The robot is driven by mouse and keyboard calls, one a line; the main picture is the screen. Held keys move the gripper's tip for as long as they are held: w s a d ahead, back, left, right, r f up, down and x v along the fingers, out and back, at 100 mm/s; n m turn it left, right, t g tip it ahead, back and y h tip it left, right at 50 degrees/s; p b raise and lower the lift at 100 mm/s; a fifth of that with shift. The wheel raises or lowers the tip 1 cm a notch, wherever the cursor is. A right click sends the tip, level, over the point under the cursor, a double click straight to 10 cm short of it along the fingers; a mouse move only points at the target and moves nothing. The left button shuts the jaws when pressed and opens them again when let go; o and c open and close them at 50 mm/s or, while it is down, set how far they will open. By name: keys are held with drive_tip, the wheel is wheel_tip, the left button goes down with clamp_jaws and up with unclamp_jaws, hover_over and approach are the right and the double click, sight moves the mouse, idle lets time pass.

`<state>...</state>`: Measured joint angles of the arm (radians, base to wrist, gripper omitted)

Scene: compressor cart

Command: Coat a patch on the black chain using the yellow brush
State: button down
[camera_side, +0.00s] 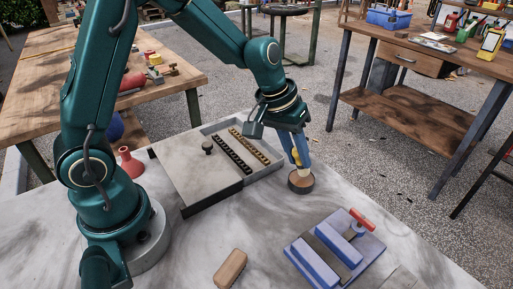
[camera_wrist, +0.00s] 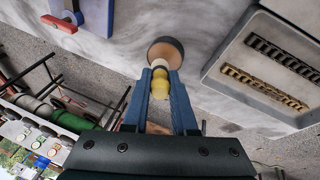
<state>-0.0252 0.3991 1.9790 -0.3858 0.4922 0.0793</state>
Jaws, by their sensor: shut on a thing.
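The black chain (camera_side: 232,153) lies straight in a shallow grey tray (camera_side: 205,126) to the left of my gripper. It also shows in the wrist view (camera_wrist: 285,53), at the right. A brass-coloured chain (camera_side: 256,146) lies parallel beside it.
A dark knob (camera_side: 208,147) stands left of the chains. A blue fixture (camera_side: 318,268) with a red handle (camera_side: 362,219) is at the front right. A wooden block (camera_side: 230,268) lies at the front, and a red funnel-like piece (camera_side: 130,163) stands near my base. The grey tabletop between is clear.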

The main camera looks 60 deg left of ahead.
drive_tip(key=shift+f, duration=0.75)
idle(1.8)
drive_tip(key=shift+r, duration=0.1)
drive_tip(key=shift+r, duration=3.5)
